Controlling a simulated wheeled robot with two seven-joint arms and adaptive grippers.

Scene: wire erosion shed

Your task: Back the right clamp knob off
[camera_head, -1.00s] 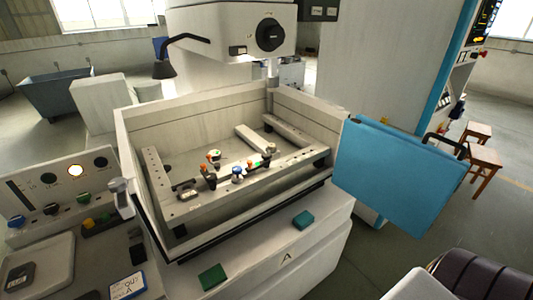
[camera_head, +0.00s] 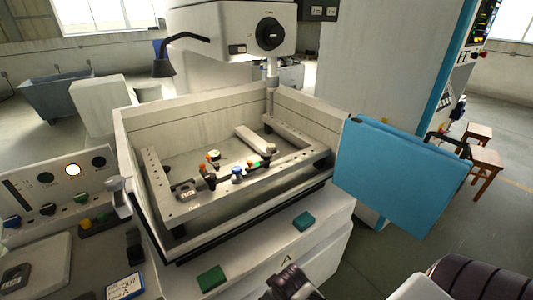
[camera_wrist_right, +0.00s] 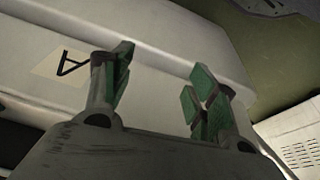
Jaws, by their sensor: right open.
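The tank (camera_head: 190,240) of the machine stands open with a work frame (camera_head: 215,200) inside it. Small clamps with coloured knobs sit along the frame's front bar. The right clamp (camera_head: 267,152) is dark with a small orange and green part near it; its knob is too small to make out clearly. A blue-topped knob (camera_head: 237,173) and an orange-topped part (camera_head: 204,169) stand left of it. My right gripper (camera_head: 290,278) is at the bottom edge, in front of the tank and well apart from the clamps. In the right wrist view it (camera_wrist_right: 162,82) is open and empty, with green pads. My left gripper is not in view.
A blue door (camera_head: 400,180) hangs open at the right. A control panel (camera_head: 60,190) is at the left.

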